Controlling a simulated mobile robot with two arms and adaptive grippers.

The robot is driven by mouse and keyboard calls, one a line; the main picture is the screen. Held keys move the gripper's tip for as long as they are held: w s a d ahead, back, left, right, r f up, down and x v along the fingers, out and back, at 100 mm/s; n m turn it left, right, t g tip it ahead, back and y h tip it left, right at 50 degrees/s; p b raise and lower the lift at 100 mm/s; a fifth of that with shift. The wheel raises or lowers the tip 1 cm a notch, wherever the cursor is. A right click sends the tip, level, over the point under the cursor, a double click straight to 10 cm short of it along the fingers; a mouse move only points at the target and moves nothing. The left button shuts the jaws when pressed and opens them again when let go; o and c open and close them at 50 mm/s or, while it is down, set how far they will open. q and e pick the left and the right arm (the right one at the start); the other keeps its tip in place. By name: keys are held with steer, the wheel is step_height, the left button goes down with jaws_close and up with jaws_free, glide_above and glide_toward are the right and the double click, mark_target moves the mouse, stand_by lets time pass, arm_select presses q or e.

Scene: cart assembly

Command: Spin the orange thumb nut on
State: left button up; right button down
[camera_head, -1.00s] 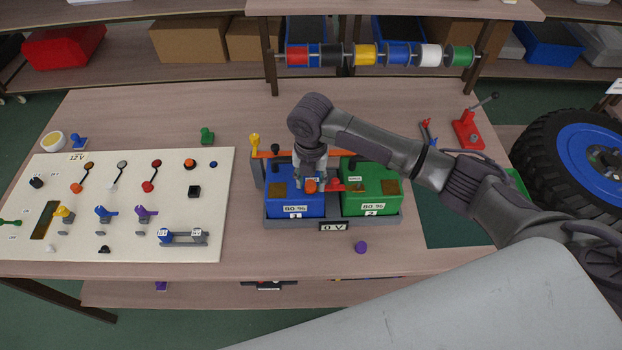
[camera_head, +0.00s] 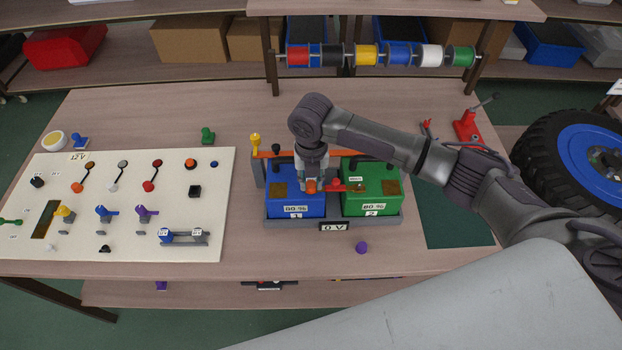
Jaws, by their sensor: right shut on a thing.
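The orange thumb nut (camera_head: 311,186) is on top of the blue battery (camera_head: 284,205), at the left end of a red link bar (camera_head: 345,188). The bar reaches across to the green battery (camera_head: 368,205). My right gripper (camera_head: 312,180) points down over the blue battery and is shut on the orange nut. Its fingers partly hide the nut and the post under it, so I cannot tell how far down it sits. My left gripper is not in view.
The batteries sit in a grey tray (camera_head: 283,223) with an orange bar behind. A white control panel (camera_head: 120,185) stands left, a red tool (camera_head: 467,128) at the back right. The table's front middle is clear.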

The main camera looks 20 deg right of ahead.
steer(key=m, duration=0.5)
steer(key=shift+m, duration=0.4)
steer(key=m, duration=0.2)
steer(key=shift+m, duration=0.4)
steer(key=m, duration=0.5)
steer(key=c, duration=1.2)
jaws_free()
steer(key=shift+m, duration=0.7)
steer(key=shift+c, duration=0.2)
steer(key=o, duration=0.4)
